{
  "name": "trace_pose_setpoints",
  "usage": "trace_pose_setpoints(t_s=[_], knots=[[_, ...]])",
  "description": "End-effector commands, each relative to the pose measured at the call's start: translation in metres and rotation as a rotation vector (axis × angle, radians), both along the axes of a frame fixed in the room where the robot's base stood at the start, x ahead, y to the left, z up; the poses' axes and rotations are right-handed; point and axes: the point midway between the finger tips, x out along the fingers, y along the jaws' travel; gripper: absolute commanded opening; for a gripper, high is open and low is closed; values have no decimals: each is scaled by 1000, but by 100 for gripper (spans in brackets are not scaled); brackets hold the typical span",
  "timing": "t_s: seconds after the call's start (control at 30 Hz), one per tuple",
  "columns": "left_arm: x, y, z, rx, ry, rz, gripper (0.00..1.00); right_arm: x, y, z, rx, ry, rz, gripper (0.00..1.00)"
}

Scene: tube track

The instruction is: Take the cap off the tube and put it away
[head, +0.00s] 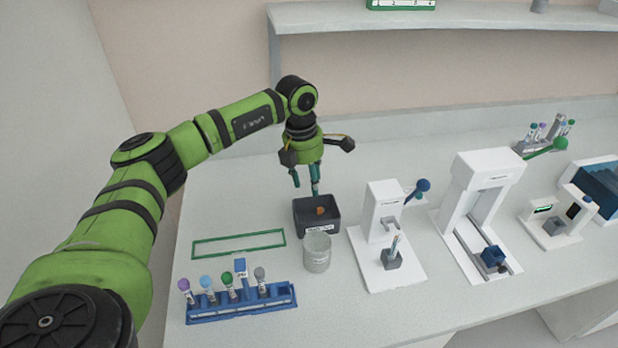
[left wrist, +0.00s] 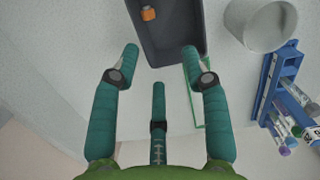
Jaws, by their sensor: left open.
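A small orange cap (head: 320,211) lies inside a dark open box (head: 301,218) with a white label on its front. In the left wrist view the cap (left wrist: 149,14) rests on the floor of the box (left wrist: 178,38), near its left wall. My left gripper (head: 306,182) is open and empty above the back of the box, fingers pointing down. Its spread fingers (left wrist: 160,55) show nothing between them but the box edge and table. A tube (head: 396,242) stands upright in a grey holder (head: 391,261) at the white press; no cap is visible on it. My right gripper is out of view.
A clear beaker (head: 316,253) stands just in front of the box. A blue rack (head: 230,309) holds several capped tubes at front left, by a green outlined rectangle (head: 238,243). The white press (head: 380,208) with a blue-knobbed lever and other devices stand to the right.

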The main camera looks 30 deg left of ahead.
Motion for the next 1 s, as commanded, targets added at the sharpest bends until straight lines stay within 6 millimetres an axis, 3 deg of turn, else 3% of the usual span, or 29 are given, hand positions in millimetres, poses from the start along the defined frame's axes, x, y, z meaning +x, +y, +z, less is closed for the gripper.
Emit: trace_pose_setpoints(t_s=[0.17,0.63,1.0], knots=[[-1,1,15,-1,-4,0,46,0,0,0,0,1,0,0],[-10,7,105,0,-4,0,46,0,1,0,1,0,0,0],[-12,8,120,0,0,0,46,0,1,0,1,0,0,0]])
